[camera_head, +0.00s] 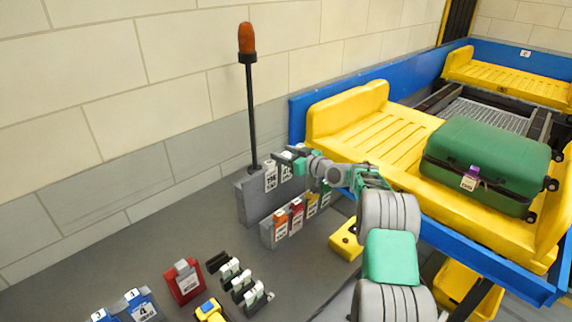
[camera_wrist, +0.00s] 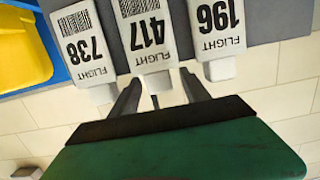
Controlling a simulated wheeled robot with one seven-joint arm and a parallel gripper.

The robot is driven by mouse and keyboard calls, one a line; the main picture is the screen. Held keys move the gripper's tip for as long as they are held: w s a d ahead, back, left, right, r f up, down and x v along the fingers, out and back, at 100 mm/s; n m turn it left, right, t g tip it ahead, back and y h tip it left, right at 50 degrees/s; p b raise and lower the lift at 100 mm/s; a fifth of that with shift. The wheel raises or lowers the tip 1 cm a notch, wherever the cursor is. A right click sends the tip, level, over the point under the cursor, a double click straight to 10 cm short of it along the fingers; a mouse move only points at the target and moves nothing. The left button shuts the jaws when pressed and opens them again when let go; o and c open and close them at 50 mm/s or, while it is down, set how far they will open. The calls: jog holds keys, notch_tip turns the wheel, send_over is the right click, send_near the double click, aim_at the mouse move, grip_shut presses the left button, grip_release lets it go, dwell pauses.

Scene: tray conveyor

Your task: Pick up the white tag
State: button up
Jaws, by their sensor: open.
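Three white tags printed FLIGHT hang in a row in the wrist view, upside down: 738 (camera_wrist: 84,45), 417 (camera_wrist: 147,38) and 196 (camera_wrist: 216,30). My gripper (camera_wrist: 160,80) is open. Its two fingers reach towards the end of the 417 tag, one on either side of it. I cannot tell whether they touch it. In the head view a white tag (camera_head: 270,178) hangs on the upper level of the grey rack (camera_head: 252,205). My gripper (camera_head: 303,162) is at the right end of that row and hides part of it.
Orange (camera_head: 280,224), red (camera_head: 297,216) and yellow (camera_head: 312,204) tags hang on the lower rack level. A dark pole with an orange lamp (camera_head: 247,40) rises behind. A green suitcase (camera_head: 490,160) lies on the yellow tray (camera_head: 375,135) at right. Several small items stand at front left.

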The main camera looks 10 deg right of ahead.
jog(key=shift+c, duration=0.4)
grip_shut()
dwell(0.5)
